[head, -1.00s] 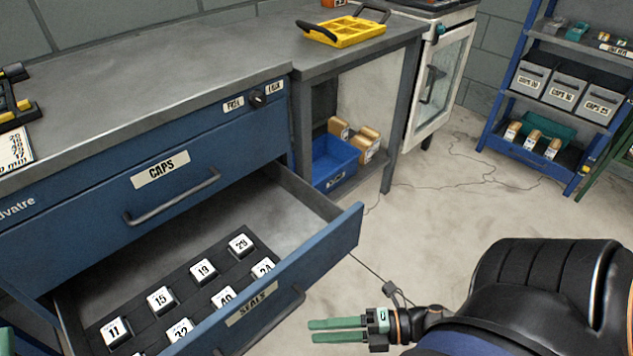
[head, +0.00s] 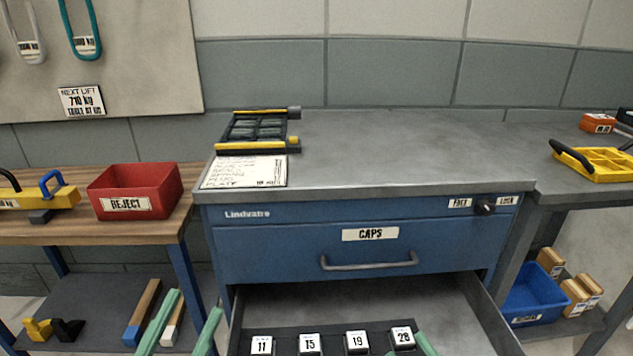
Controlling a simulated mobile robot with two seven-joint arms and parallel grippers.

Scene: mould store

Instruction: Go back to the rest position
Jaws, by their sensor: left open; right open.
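My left gripper (head: 194,303) shows at the bottom left, its two green fingers apart and empty. It is in front of the wooden bench's lower shelf, left of the open drawer. My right gripper (head: 407,346) shows only as green fingertips at the bottom edge, by the rightmost block in the drawer. The rest of it is cut off. The lower drawer (head: 440,299) of the blue cabinet (head: 290,243) stands open, with a row of white-topped blocks marked 11, 15, 19 and a last one hard to read. The CAPS drawer (head: 370,252) above is shut.
A red REJECT bin (head: 135,190) and a yellow lifting piece (head: 40,197) stand on the wooden bench at left. A black and yellow frame (head: 258,131) and a printed sheet (head: 245,171) lie on the cabinet top. A yellow tray (head: 600,164) is at right. The middle of the worktop is clear.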

